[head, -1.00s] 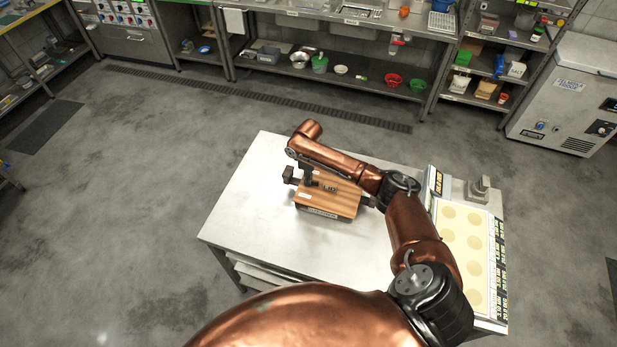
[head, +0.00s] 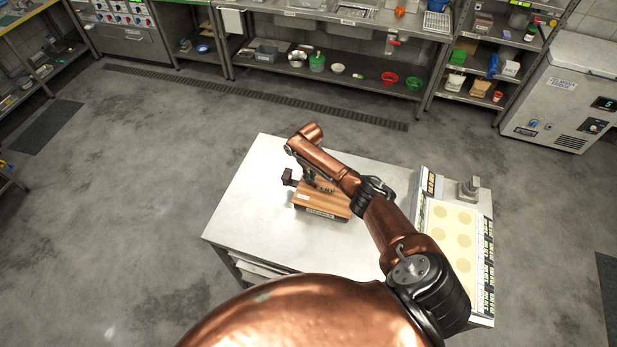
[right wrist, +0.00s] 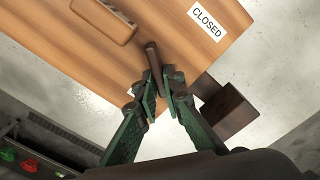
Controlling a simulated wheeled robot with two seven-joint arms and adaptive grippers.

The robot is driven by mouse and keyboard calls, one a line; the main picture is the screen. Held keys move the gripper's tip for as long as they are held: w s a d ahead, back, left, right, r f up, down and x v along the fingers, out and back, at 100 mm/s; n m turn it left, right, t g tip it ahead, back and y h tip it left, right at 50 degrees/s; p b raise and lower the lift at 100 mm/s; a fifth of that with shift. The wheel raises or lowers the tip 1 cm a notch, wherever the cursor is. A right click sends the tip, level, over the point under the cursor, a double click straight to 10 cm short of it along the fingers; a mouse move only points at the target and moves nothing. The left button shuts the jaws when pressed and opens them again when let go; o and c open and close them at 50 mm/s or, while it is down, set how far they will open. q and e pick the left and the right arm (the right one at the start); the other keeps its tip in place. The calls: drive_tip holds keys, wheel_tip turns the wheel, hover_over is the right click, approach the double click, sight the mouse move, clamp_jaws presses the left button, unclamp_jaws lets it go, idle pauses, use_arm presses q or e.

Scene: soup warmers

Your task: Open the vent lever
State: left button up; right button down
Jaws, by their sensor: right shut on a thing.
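A wooden box or board (head: 325,206) sits on the metal table, partly covered by my right arm. In the right wrist view its wooden top (right wrist: 90,48) carries a white label reading "CLOSED" (right wrist: 207,22). A slim dark brown bar (right wrist: 152,57), which looks like the vent lever, stands out at the edge of the top. My right gripper (right wrist: 162,78) is shut on this bar near its lower end. In the head view the right gripper (head: 309,180) is small and partly hidden under my wrist. My left gripper is not in view.
A dark block (right wrist: 228,110) juts out beside the board, close to the right gripper; it also shows in the head view (head: 288,177). A tray with round pale spots (head: 453,238) lies at the table's right end. The table (head: 255,195) is clear left of the board.

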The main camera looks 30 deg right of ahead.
idle(0.5)
drive_tip(key=c, duration=2)
unclamp_jaws()
drive_tip(key=shift+c, duration=0.2)
wheel_tip(320, 180, up, 12)
